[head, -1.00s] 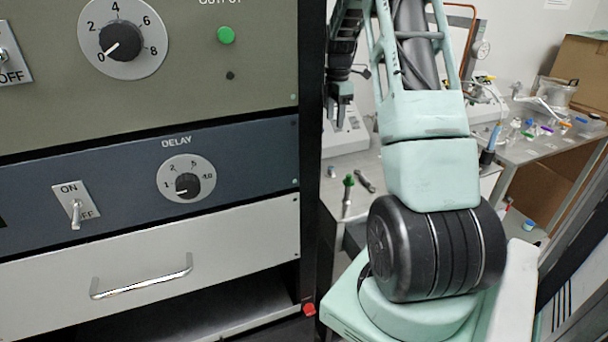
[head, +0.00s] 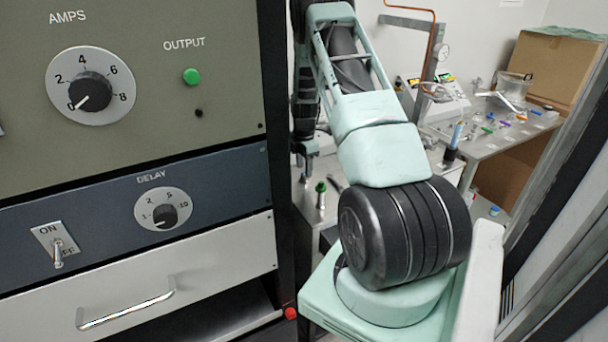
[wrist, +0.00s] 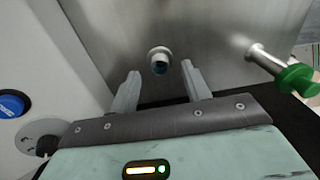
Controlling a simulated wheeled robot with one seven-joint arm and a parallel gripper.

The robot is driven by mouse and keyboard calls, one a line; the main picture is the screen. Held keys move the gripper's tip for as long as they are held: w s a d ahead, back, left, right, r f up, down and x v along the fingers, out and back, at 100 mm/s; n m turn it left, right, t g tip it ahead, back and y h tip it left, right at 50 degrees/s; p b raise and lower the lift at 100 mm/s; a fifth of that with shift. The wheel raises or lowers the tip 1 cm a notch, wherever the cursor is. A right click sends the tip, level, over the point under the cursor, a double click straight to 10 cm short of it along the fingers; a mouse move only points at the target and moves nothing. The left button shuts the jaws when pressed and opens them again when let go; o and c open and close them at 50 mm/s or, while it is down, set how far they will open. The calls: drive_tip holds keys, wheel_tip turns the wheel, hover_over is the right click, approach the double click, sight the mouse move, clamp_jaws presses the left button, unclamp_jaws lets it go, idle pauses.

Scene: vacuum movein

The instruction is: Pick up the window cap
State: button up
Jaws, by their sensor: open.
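In the wrist view a small round metal piece with a dark bluish glassy centre (wrist: 159,60) stands on the brushed metal surface; it looks like the window cap. My gripper (wrist: 160,76) is open, its two pale fingers apart, with this piece ahead between the fingertips. No contact shows, and the remaining gap is hard to judge. In the head view my gripper (head: 304,165) hangs low beside a green-topped metal part. I cannot make out the cap there.
A metal stem with a green knob (wrist: 293,78) stands close to the right of my fingers; it also shows in the head view (head: 320,190). A rack cabinet with dials (head: 130,140) fills the left. A cluttered bench (head: 490,140) stands at the back right.

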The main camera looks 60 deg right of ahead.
sight(304, 177)
drive_tip(key=shift+f, duration=1.2)
clamp_jaws()
